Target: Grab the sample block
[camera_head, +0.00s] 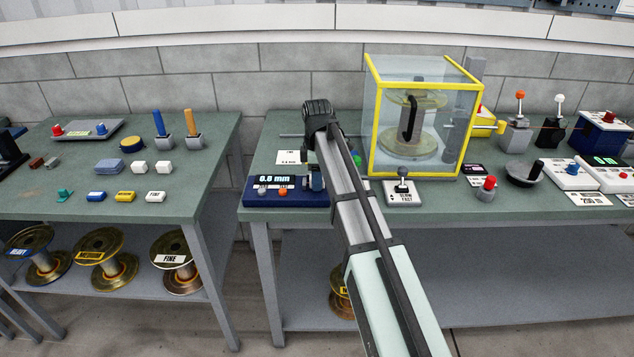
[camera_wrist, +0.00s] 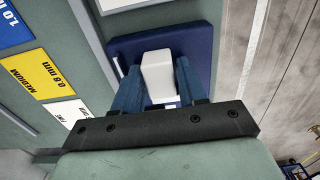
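A white block (camera_wrist: 157,75), which I take for the sample block, stands between the two blue fingers of my gripper (camera_wrist: 160,84) in the wrist view. The fingers are on either side of it with very little gap, and I cannot tell whether they press on it. Behind the block is the dark blue base of a gauge (camera_wrist: 120,45). The block is not clearly visible there, hidden by my arm and gripper.
A clear case with a yellow frame (camera_head: 376,125) holds a spool right of my arm. A lever box (camera_head: 403,193) stands before it. The left table (camera_head: 100,198) carries small blocks and cards. Labels (camera_wrist: 62,85) lie at left in the wrist view. The table edge is close to the gauge.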

